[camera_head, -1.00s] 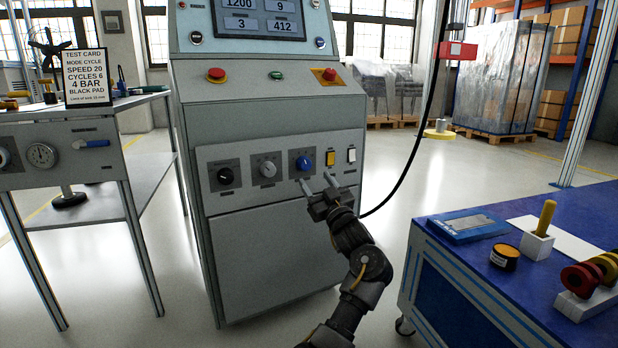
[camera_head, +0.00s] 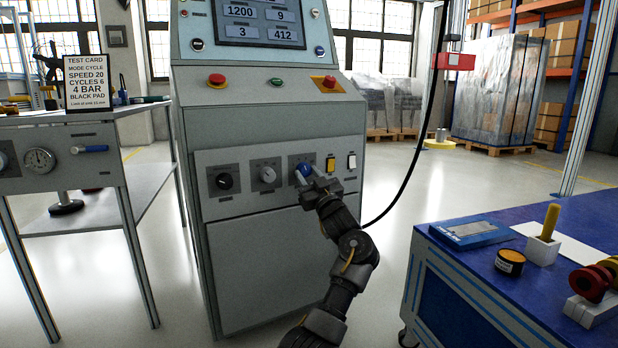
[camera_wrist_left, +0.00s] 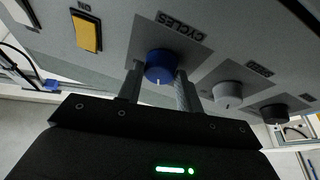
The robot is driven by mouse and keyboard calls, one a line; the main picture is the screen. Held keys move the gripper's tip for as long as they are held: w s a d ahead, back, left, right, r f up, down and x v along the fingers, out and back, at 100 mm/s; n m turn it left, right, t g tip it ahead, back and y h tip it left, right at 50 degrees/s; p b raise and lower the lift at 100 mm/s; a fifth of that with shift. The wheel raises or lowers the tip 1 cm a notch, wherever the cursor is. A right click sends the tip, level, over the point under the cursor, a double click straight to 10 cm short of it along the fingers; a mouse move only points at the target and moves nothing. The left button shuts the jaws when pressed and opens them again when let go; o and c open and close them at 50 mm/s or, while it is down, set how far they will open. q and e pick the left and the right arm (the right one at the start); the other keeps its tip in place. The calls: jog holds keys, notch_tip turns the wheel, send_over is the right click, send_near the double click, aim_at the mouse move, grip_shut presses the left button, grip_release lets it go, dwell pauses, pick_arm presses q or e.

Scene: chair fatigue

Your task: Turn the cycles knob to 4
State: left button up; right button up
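The blue cycles knob (camera_head: 304,168) is the rightmost of three knobs on the machine's front panel. In the left wrist view the blue knob (camera_wrist_left: 160,64) sits under the label "CYCLES", with a pale pointer mark on its face. My left gripper (camera_head: 311,177) is at the knob. In the left wrist view the left gripper's fingers (camera_wrist_left: 158,88) are apart, one on each side of the knob. I cannot tell whether they touch it. The dial's numbers are too small to read. My right gripper is not in view.
A grey knob (camera_head: 268,174) and a black knob (camera_head: 225,181) sit left of the blue one. A yellow switch (camera_head: 331,164) and a white switch (camera_head: 352,161) are to its right. A blue bench (camera_head: 570,215) stands right.

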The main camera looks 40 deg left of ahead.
pick_arm(q)
jog(key=shift+c, duration=1)
jog(key=shift+r+n+g+y+p, duration=0.1)
jog(key=shift+n+g+y+p, duration=0.2)
jog(key=shift+n+g+p, duration=0.55)
jog(key=shift+w+n+p, duration=0.1)
jog(key=shift+n+p, duration=0.2)
jog(key=shift+n, duration=0.85)
jog(key=n+g, duration=0.2)
jog(key=n, duration=0.1)
jog(key=shift+d+p, duration=0.1)
jog(key=shift+p, duration=0.2)
jog(key=shift+w+n+g, duration=0.15)
jog(key=shift+n+g, duration=0.9)
jog(key=shift+n, duration=1.15)
jog(key=o, duration=1)
